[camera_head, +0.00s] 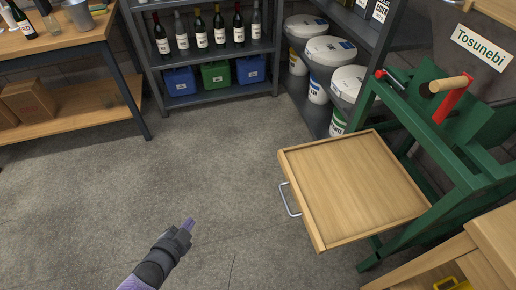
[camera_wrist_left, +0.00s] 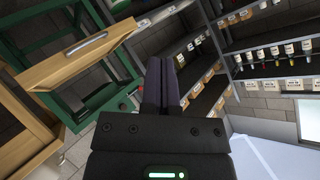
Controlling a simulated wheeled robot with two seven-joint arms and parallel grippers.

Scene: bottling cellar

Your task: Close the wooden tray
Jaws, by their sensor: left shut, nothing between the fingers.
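The wooden tray (camera_head: 350,180) is pulled out from the green machine frame (camera_head: 455,170), with a metal handle (camera_head: 289,199) on its left front edge. The tray looks empty. My left gripper (camera_head: 189,225) is shut and empty over the floor, to the left of the handle and apart from it. In the left wrist view the tray (camera_wrist_left: 70,62) and its handle (camera_wrist_left: 86,44) show at the upper left, beside my shut fingers (camera_wrist_left: 164,80). My right gripper is in neither view.
A shelf with bottles (camera_head: 220,42) and crates (camera_head: 215,75) stands at the back. White buckets (camera_head: 330,50) sit on the rack behind the tray. A wooden bench (camera_head: 50,45) is at the left, and wooden furniture (camera_head: 450,255) at the lower right. The middle floor is clear.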

